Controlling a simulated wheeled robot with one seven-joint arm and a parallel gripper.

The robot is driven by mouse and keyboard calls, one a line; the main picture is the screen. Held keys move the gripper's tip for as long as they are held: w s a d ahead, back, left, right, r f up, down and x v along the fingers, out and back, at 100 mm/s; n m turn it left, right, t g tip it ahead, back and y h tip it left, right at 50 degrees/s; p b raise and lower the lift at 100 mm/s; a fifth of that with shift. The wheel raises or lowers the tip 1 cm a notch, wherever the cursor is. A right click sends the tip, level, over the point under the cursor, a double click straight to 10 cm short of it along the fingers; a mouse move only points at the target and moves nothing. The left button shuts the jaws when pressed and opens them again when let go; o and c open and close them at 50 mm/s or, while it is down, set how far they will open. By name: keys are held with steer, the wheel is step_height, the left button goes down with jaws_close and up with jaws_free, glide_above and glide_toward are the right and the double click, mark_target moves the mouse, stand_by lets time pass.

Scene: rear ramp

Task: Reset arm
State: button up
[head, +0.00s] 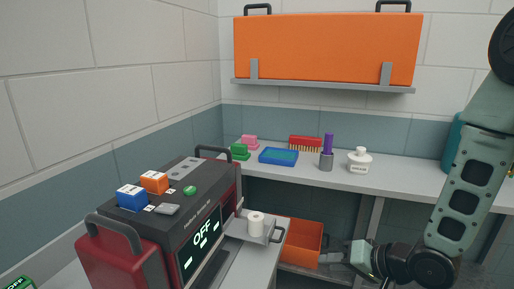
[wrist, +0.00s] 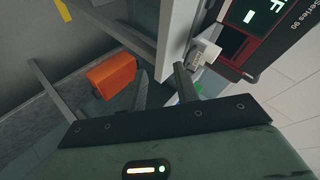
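My gripper (head: 336,257) is at the lower right of the head view, at the end of my arm, which reaches in from the right edge. It is below the worktop level and beside an open orange bin (head: 303,243). In the wrist view the two fingers of my gripper (wrist: 108,68) are spread wide apart with nothing between them. The orange bin (wrist: 112,75) shows beyond the fingers, apart from them. Whether a finger touches the bin's edge is unclear in the head view.
A red and black machine (head: 170,215) reading OFF stands at left, with blue and orange blocks on top. A white roll (head: 256,222) is beside it. The back worktop (head: 400,178) holds a blue tray (head: 278,156), a brush, a purple item and a white bottle.

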steer(key=s+a+r+n+g+h, duration=0.2)
steer(key=s+r+n, duration=0.3)
steer(key=s, duration=0.6)
steer(key=s+a+r+n+g+h, duration=0.2)
steer(key=s+r+n+g+h, duration=0.3)
steer(key=s, duration=0.6)
steer(key=shift+s+a+r+g, duration=0.15)
steer(key=shift+a+r+g, duration=0.15)
steer(key=shift+r, duration=0.4)
